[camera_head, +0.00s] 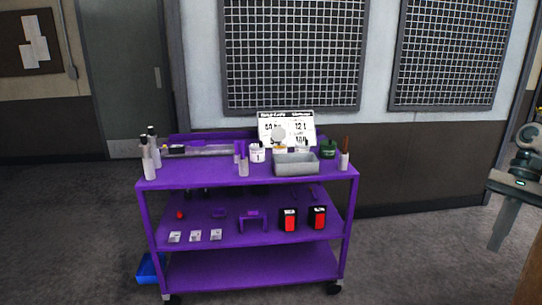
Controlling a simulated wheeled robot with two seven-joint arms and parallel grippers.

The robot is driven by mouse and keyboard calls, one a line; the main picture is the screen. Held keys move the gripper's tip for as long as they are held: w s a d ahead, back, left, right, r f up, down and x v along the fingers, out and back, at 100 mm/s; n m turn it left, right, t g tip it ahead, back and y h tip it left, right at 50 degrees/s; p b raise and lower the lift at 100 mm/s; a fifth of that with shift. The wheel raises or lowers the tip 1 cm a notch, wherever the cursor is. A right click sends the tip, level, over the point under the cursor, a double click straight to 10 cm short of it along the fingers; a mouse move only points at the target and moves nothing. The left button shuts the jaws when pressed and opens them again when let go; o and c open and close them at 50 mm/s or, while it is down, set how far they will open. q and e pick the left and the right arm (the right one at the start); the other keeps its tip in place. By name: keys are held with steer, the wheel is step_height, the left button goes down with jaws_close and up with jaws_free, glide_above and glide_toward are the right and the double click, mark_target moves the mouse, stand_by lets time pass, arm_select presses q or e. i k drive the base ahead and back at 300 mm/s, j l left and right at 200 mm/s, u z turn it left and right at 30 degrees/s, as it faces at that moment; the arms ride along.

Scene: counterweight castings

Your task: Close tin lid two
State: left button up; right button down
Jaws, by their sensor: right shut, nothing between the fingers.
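A purple cart (210,178) stands ahead of me. On its middle shelf, at the front left, three small pale grey squares lie in a row: a left one (175,236), a middle one (195,235) and a right one (216,234). They may be small tins, but they are too small for me to tell lids, or which is number two. My right gripper (496,243) is at the right edge, pointing down, shut and empty, well apart from the cart. My left gripper is not in view.
The top shelf holds an open grey bin (296,164), white bottles (150,160), a green container (328,149) and a printed sign (287,128). Two black-and-red boxes (288,220) (317,218) stand on the middle shelf. A blue bin (149,270) is on the floor. Open floor lies right of the cart.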

mark_target(279, 134)
steer(key=i+l+u, duration=0.1)
steer(key=i, duration=0.55)
steer(key=i+l+u, duration=0.1)
steer(key=i, duration=0.5)
steer(key=i+l+u, duration=0.9)
steer(key=l, duration=0.25)
steer(key=i+l+u, duration=0.3)
steer(key=l, duration=0.15)
steer(key=l+u, duration=0.5)
steer(key=l, duration=0.6)
